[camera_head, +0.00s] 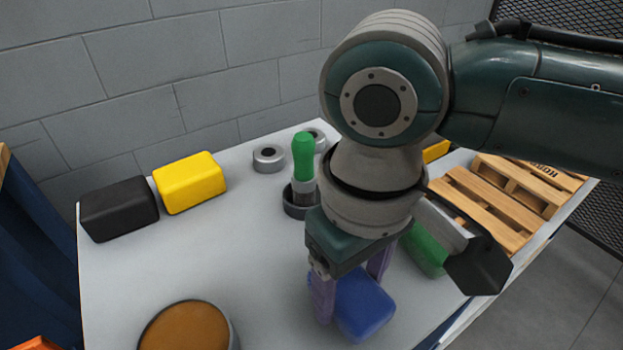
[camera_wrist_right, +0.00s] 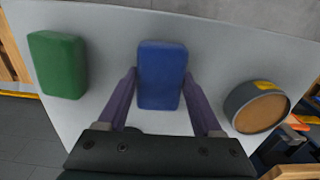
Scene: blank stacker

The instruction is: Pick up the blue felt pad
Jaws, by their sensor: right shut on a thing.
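The blue felt pad (camera_head: 364,307) is a rounded block near the front right of the grey table. My right gripper (camera_head: 350,288) comes down on it from above, with its purple fingers on either side. In the right wrist view the pad (camera_wrist_right: 161,72) sits between the two fingertips of the right gripper (camera_wrist_right: 160,80), which is shut on it. I cannot tell whether the pad is clear of the table top. My left gripper is not in view.
A green block (camera_head: 425,250) stands right of the pad, partly behind my arm. A round brown-topped tin (camera_head: 187,327) is at front left. Yellow (camera_head: 190,182) and black (camera_head: 119,208) blocks, a green-handled tool (camera_head: 303,158) and wooden pallets (camera_head: 490,205) stand farther off. The table's left-centre is clear.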

